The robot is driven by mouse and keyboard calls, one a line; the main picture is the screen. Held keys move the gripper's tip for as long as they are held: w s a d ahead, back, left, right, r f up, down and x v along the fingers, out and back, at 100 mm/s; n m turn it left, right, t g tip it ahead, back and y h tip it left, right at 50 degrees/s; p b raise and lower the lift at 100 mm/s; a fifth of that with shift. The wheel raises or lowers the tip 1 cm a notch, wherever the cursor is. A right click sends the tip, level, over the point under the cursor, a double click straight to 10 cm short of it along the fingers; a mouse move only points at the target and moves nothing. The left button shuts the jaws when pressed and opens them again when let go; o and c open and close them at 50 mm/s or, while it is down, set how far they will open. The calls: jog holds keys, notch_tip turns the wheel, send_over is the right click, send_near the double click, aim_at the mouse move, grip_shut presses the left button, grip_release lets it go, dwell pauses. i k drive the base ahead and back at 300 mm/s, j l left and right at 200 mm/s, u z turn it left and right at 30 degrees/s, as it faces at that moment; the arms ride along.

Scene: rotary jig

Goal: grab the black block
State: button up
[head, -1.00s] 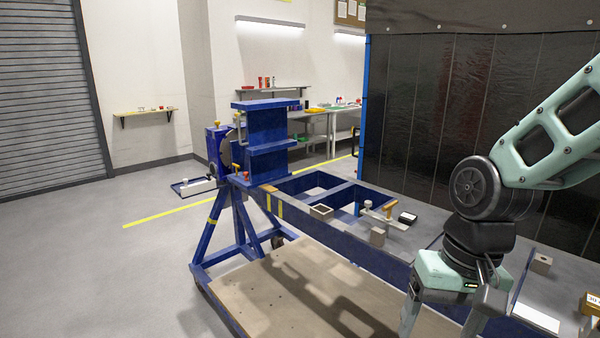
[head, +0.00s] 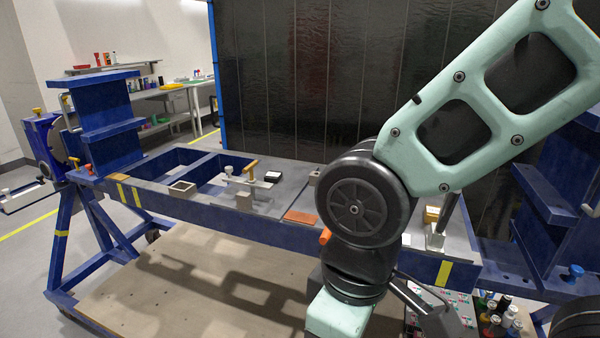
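A small black block with a pale top (head: 273,177) lies on the grey top of the blue jig frame (head: 225,213), right of a clamp with an orange handle (head: 245,172). It is the only small dark block I can make out there. My gripper (head: 375,328) hangs at the bottom edge of the head view, in front of the frame and well to the right of the block. Its fingertips are cut off by the picture edge, so its opening does not show. I see nothing held in the visible part.
A hollow grey block (head: 183,189), a small tan block (head: 244,200) and a reddish-brown plate (head: 300,217) lie along the frame. Blue uprights stand at its left end (head: 105,115) and right end (head: 545,190). Bottles (head: 497,315) stand at the lower right.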

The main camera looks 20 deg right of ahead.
aim_at(272, 176)
jog(key=i+j+z, duration=0.3)
jog(key=i, duration=0.2)
jog(key=i+j+z, duration=0.3)
jog(key=i, duration=0.2)
